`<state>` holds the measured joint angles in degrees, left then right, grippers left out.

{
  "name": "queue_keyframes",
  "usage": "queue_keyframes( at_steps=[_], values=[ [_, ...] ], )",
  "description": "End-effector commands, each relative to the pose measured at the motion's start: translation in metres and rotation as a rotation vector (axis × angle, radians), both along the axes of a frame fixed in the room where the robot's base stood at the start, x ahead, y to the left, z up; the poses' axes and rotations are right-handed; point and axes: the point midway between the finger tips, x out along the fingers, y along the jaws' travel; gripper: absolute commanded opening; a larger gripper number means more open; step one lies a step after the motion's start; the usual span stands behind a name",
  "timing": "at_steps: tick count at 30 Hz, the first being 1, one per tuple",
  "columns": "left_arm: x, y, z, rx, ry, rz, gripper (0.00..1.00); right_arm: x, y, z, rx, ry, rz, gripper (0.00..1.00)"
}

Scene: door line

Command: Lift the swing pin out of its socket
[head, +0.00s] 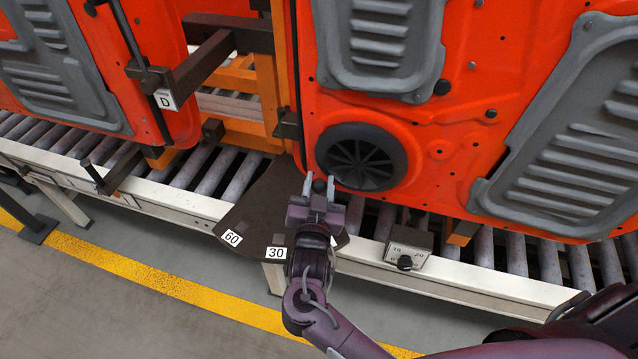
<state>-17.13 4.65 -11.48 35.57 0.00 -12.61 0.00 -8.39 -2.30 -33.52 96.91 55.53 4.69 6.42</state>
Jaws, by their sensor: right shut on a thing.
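My right gripper (319,184) reaches up from the bottom of the head view, over a dark fan-shaped plate (262,205). Its two grey fingertips are shut on a small dark round knob, which appears to be the top of the swing pin (319,187). The rest of the pin and its socket are hidden behind the gripper, so I cannot tell how deep the pin sits. The plate carries white labels marked 60 (232,238) and 30 (276,253). My left gripper is not in view.
An orange door (440,130) with a round black speaker (361,157) stands close behind the gripper. Another orange door (110,70) hangs at left, near a dark bracket labelled D (165,99). A roller conveyor (210,172) runs beneath. A small dial box (409,249) sits right on its rail.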

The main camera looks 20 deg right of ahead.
Motion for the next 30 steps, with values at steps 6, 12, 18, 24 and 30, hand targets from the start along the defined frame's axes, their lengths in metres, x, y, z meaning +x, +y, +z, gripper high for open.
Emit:
queue_keyframes(
  at_steps=[6,12,18,24,30],
  values=[
    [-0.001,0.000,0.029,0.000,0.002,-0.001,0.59,0.000,0.000,0.037,0.003,-0.002,-0.002,0.00],
    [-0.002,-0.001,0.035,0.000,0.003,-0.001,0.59,0.001,0.000,0.047,0.000,-0.004,-0.001,0.00],
    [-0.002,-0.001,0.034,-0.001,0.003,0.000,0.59,0.001,0.000,0.048,0.001,-0.010,-0.002,0.00],
    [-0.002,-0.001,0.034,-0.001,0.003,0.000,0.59,0.001,0.000,0.047,0.000,-0.007,-0.001,0.52],
    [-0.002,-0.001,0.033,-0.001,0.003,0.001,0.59,0.000,0.000,0.045,0.000,-0.003,-0.001,0.52]
  ],
)
